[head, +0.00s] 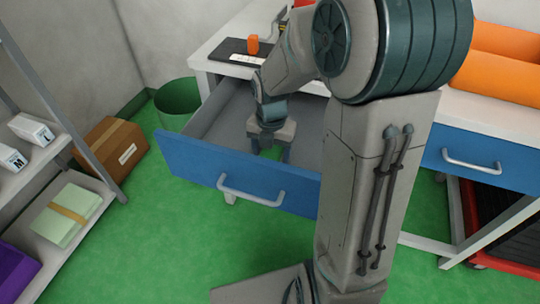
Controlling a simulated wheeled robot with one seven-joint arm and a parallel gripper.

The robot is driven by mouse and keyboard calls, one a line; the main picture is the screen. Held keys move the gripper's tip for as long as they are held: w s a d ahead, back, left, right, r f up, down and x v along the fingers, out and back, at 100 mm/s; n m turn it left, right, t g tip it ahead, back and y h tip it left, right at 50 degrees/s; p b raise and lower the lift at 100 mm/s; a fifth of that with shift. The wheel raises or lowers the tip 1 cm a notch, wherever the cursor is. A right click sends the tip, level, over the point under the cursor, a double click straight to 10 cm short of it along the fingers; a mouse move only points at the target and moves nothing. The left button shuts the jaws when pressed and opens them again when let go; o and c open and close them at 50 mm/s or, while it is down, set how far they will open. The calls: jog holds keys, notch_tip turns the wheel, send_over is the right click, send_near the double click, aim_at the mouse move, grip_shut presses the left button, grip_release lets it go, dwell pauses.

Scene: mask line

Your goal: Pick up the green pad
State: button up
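My gripper (271,152) points down into the drawer, close behind the front panel. The gripper is far to the right of the pale green block.
White boxes (30,129) and a purple item (17,272) share the left shelves. A cardboard box (110,147) and a green bin (178,100) stand on the floor. A closed drawer (472,162) is at the right. The green floor (165,235) in front is clear.

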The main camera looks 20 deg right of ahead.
jog(key=c, duration=0.6)
notch_tip(320, 180, up, 10)
jog(key=p, duration=0.3)
jog(key=shift+p, duration=0.35)
jog(key=shift+o, duration=0.5)
jog(key=shift+r, duration=0.1)
